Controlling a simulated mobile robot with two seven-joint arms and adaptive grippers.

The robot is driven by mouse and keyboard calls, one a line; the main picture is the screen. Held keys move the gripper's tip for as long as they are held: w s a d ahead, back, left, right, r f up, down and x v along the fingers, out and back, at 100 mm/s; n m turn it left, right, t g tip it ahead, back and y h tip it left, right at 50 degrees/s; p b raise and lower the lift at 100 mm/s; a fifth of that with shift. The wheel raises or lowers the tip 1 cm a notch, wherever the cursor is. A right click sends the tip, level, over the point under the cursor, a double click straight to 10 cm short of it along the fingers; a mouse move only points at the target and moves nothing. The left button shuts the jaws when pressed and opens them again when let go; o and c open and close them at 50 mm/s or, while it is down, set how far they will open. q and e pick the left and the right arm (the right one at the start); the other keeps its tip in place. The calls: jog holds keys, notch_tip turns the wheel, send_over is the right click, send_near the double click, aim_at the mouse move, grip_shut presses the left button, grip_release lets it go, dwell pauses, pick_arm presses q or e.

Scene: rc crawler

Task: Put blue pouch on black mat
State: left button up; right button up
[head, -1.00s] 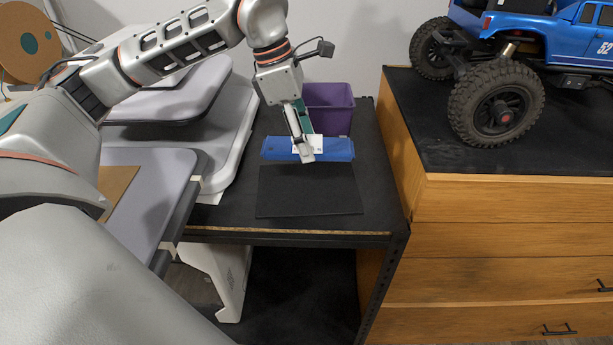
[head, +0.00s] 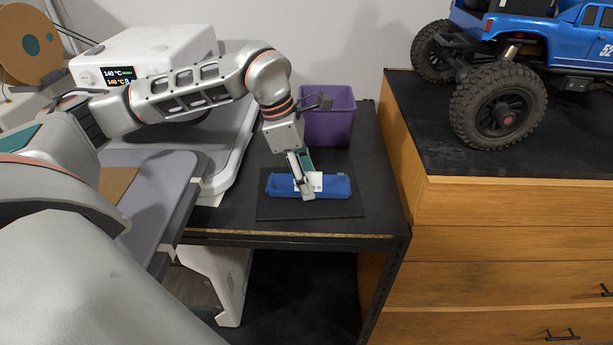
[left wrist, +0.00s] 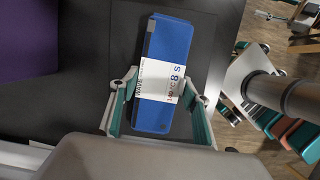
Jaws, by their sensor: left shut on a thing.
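The blue pouch (head: 335,186) has a white label and lies lengthwise from left to right over the black mat (head: 300,210) on the dark table. My left gripper (head: 307,190) is shut on the pouch at its middle, across the label. In the left wrist view the pouch (left wrist: 165,60) sits between the two fingers (left wrist: 160,105), with the mat (left wrist: 205,40) beneath. I cannot tell whether the pouch touches the mat.
A purple bin (head: 327,118) stands behind the mat. A wooden drawer cabinet (head: 500,210) with a blue RC crawler (head: 550,45) on top rises at the right. A white machine with a display (head: 145,55) is at the back left.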

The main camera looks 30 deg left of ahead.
pick_arm(q)
jog(key=shift+f, duration=0.1)
jog(key=o, duration=1.1)
jog(key=v, duration=1.2)
jog(key=shift+p, duration=0.45)
